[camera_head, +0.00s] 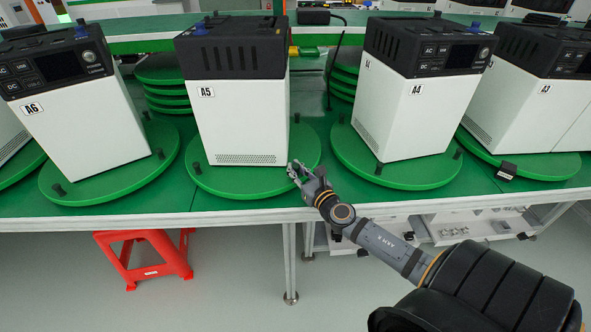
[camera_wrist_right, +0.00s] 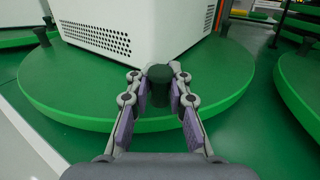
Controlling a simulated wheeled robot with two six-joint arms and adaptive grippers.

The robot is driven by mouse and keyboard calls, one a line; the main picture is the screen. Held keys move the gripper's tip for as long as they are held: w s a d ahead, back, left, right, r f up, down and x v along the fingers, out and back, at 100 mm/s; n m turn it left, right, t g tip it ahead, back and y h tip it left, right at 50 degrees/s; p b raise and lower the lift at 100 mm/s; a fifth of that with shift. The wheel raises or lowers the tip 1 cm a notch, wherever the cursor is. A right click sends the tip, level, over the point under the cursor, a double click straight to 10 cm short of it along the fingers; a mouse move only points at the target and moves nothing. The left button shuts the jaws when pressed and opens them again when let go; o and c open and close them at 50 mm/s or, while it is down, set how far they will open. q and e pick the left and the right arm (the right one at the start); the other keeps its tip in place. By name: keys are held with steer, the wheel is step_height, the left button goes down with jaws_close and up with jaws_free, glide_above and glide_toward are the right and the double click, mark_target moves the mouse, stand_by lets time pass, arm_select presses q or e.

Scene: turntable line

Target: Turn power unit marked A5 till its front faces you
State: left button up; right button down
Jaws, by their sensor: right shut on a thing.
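The power unit marked A5 (camera_head: 240,120) is a white box with a black top. In the head view it stands upright on a round green turntable (camera_head: 210,182). Its A5 label and a vented white side face me; no screen shows on that side. My right gripper (camera_head: 297,172) is at the turntable's near right edge. In the right wrist view my right gripper (camera_wrist_right: 160,95) is shut on a dark peg (camera_wrist_right: 160,84) on the turntable rim (camera_wrist_right: 60,105), just beside the lower corner of the white unit (camera_wrist_right: 150,25). My left gripper is not in view.
Unit A6 (camera_head: 80,110) stands on its turntable to the left, and unit A4 (camera_head: 410,105) on its turntable to the right. Stacked green discs (camera_head: 165,85) lie behind A5. A red stool (camera_head: 145,255) is under the table's front edge (camera_head: 120,222).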

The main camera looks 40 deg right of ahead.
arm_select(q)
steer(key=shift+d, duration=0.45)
arm_select(e)
steer(key=shift+d+f, duration=0.1)
steer(key=shift+d, duration=0.55)
steer(key=c, duration=1.3)
jaws_free()
steer(key=s, duration=1.2)
steer(key=shift+a, duration=0.35)
